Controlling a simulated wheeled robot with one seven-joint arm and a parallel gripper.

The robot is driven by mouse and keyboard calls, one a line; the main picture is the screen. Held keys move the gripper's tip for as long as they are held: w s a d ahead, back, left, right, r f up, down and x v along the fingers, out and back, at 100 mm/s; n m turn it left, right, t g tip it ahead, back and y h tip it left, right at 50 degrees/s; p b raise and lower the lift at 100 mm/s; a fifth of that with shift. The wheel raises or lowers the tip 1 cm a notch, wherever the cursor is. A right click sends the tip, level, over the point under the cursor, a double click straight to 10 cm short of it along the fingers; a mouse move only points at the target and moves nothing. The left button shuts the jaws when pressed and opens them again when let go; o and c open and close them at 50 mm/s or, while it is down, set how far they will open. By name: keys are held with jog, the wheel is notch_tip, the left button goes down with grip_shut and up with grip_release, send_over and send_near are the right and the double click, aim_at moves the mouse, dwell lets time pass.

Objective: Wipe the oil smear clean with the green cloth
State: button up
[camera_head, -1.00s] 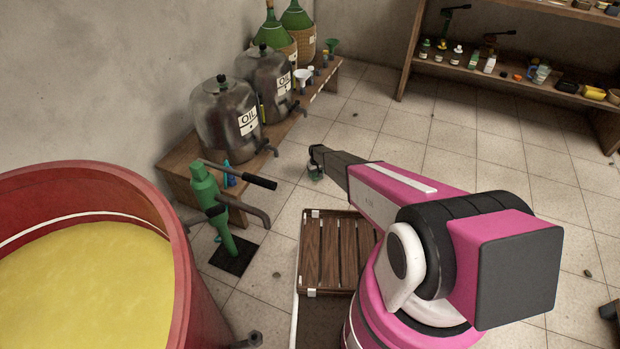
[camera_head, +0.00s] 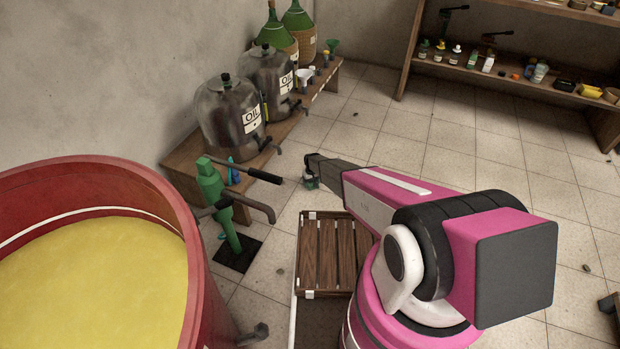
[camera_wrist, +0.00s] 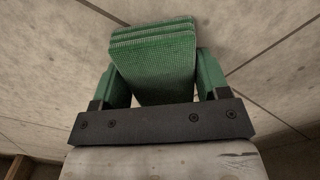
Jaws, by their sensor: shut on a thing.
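My gripper (camera_wrist: 155,95) is shut on the folded green cloth (camera_wrist: 152,58), which fills the space between its two fingers in the wrist view. In the head view my gripper (camera_head: 312,182) hangs low over the tiled floor, right of the oil drums and beyond the slatted crate. Only a small dark green bit of the cloth shows there. I cannot tell whether the cloth touches the floor. I cannot make out the oil smear in either view.
Oil drums (camera_head: 228,125) stand on a low wooden bench (camera_head: 184,160) at the left. A green hand pump (camera_head: 212,190) and a red vat (camera_head: 165,210) are nearer. A wooden crate (camera_head: 333,255) lies below my arm. Shelves (camera_head: 490,82) stand back right. Floor tiles between are mostly clear.

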jog(key=shift+s+a, duration=0.2)
jog(key=shift+s, duration=0.4)
jog(key=shift+s+a, duration=0.2)
jog(key=shift+s, duration=0.4)
jog(key=shift+r, duration=4.1)
